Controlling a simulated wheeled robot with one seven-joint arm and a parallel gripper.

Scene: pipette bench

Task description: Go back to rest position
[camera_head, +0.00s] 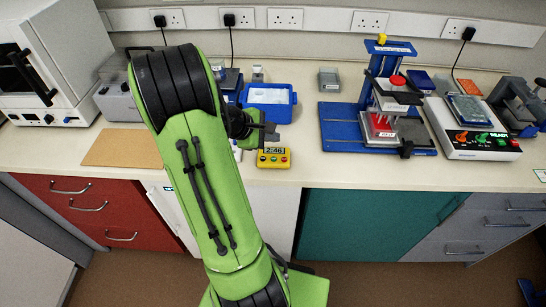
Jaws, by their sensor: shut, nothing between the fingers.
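My green and black arm rises from the bottom middle and reaches over the front of the bench (315,165). My gripper (272,133) is at the arm's far end, to the right of the arm and low over the bench, just behind a yellow timer. It is small in this view and partly hidden by the arm. Its fingers look closed, with nothing seen between them.
The yellow timer (273,158) and a blue tray (284,110) are close to my gripper. A blue stand (338,128) and a white device (470,148) are at the right. A white oven (70,90) is at the left. Bench between timer and stand is clear.

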